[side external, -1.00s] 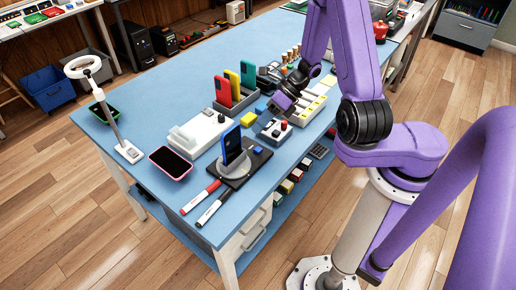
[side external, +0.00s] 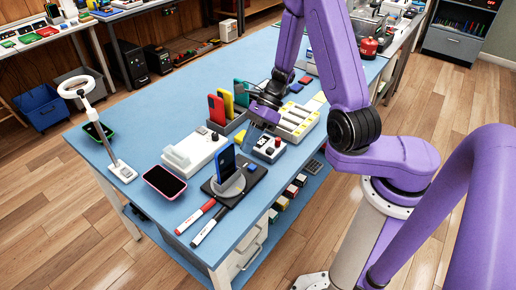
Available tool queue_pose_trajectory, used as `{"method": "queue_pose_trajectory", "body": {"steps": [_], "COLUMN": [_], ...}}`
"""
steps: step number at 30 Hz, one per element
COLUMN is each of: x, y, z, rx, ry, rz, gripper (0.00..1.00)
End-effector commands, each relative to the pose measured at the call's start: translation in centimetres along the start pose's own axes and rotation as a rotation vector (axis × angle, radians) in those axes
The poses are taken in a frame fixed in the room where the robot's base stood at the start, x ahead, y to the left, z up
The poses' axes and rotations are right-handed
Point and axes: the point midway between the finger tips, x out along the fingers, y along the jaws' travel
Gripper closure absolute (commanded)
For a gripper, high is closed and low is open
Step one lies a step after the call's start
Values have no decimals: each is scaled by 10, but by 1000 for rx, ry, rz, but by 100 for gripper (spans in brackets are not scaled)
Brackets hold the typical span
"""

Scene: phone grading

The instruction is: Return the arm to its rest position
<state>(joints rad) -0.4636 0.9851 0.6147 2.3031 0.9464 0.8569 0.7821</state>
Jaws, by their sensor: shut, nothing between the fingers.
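My purple arm reaches over the blue table (side external: 130,100) from the right. My gripper (side external: 255,128) is shut and empty, pointing down, just right of the phone rack and above or behind a small grey box (side external: 269,149) with red and black knobs. Its fingertips are small and partly blend into the things behind, so I cannot tell its exact height. A blue phone (side external: 227,163) stands in a round grey holder on a black base (side external: 240,190). Red (side external: 216,110), yellow (side external: 227,98) and green (side external: 241,92) phones stand in a grey rack.
A pink-edged phone (side external: 164,182) and a green-edged phone (side external: 97,131) lie on the table near a ring lamp (side external: 76,89). A white device (side external: 194,150), a tray with yellow parts (side external: 297,119) and two markers (side external: 203,226) crowd the work area. The table's far left is clear.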

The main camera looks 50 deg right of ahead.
Motion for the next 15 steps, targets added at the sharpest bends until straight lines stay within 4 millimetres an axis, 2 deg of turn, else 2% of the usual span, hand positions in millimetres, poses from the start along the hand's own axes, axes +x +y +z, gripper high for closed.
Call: {"method": "queue_pose_trajectory", "body": {"steps": [15], "x": [-7], "y": [32], "z": [21], "rx": [-625], "ry": [187], "rz": [209], "gripper": [100]}}
